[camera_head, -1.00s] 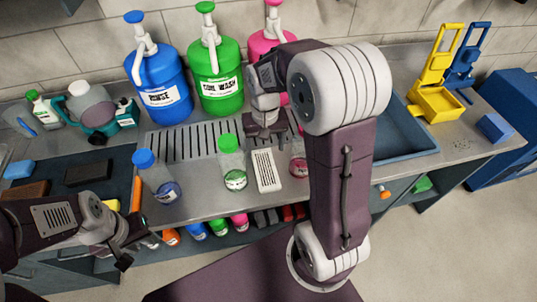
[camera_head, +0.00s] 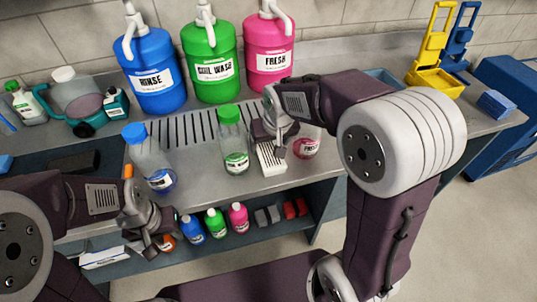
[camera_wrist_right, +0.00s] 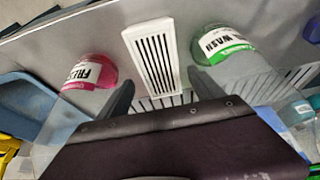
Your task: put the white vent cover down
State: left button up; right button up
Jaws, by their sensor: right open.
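The white vent cover (camera_head: 268,159), a slotted rectangular plate, lies on the metal counter between the green-capped bottle (camera_head: 233,150) and the bottle with pink liquid (camera_head: 307,146). In the right wrist view the vent cover (camera_wrist_right: 152,55) lies beyond the fingertips, between their lines. My right gripper (camera_wrist_right: 162,88) is open with nothing between its fingers. In the head view my right gripper (camera_head: 277,142) is over the cover and hides part of it. My left gripper (camera_head: 160,238) hangs at the counter's front edge; its fingers are too unclear to read.
Blue (camera_head: 152,75), green (camera_head: 212,65) and pink (camera_head: 269,55) pump jugs stand at the back. A slotted drain (camera_head: 185,128) lies before them. A blue-capped bottle (camera_head: 150,160) stands to the left. The lower shelf (camera_head: 250,228) holds several small bottles.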

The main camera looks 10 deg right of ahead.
aim_at(268, 149)
jog(key=b+x, duration=0.1)
jog(key=x, duration=0.5)
jog(key=shift+w, duration=0.1)
jog(key=c, duration=1.6)
notch_tip(268, 149, up, 18)
jog(key=p, duration=0.4)
jog(key=shift+r, duration=0.1)
